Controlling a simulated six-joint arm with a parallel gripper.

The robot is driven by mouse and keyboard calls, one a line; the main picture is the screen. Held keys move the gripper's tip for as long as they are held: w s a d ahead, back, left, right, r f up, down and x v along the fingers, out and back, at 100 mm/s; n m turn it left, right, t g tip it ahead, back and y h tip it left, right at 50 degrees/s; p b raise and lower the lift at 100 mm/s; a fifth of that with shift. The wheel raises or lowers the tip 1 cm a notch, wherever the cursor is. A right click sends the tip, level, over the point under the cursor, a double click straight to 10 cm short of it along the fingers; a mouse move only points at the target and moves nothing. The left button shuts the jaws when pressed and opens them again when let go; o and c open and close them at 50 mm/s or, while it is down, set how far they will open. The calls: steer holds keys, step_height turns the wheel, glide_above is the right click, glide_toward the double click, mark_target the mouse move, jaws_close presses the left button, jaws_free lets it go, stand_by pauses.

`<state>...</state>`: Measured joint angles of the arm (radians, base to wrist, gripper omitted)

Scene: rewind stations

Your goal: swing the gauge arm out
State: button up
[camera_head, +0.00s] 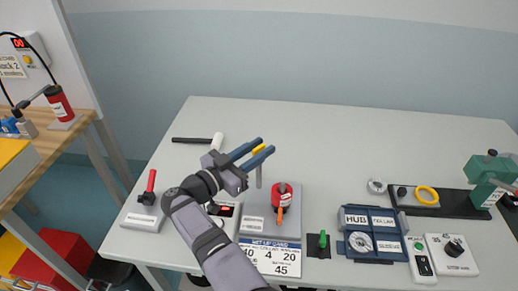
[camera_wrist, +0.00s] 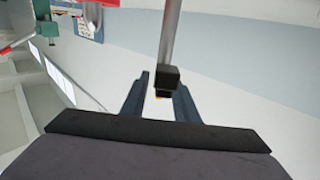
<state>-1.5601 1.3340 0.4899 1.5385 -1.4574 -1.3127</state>
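My gripper (camera_head: 254,153) is raised over the left middle of the table, its two dark blue-grey fingers apart. A yellow piece (camera_head: 258,149) shows between the fingers. A thin grey upright post (camera_head: 258,176) stands just below them; it may carry the gauge arm. In the wrist view a grey rod (camera_wrist: 171,35) ends in a black block (camera_wrist: 168,78) between the fingers of my gripper (camera_wrist: 160,97), closer to the right finger. I cannot tell if they touch. A red cylinder (camera_head: 283,188) with an orange lever stands right of the post on a grey base.
A white box with a red lever (camera_head: 151,181) stands at left. A teal machine (camera_head: 488,168) stands at right. The table's back is mostly clear, except a dark white-headed tool (camera_head: 190,140).

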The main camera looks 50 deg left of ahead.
steer(key=shift+s, duration=0.15)
steer(key=shift+s+d+b, duration=0.2)
steer(key=shift+s+b, duration=0.15)
steer(key=shift+s, duration=1.4)
steer(key=shift+s+d+b, duration=0.2)
steer(key=shift+s+b, duration=0.15)
steer(key=shift+s, duration=1.4)
steer(key=shift+r, duration=0.1)
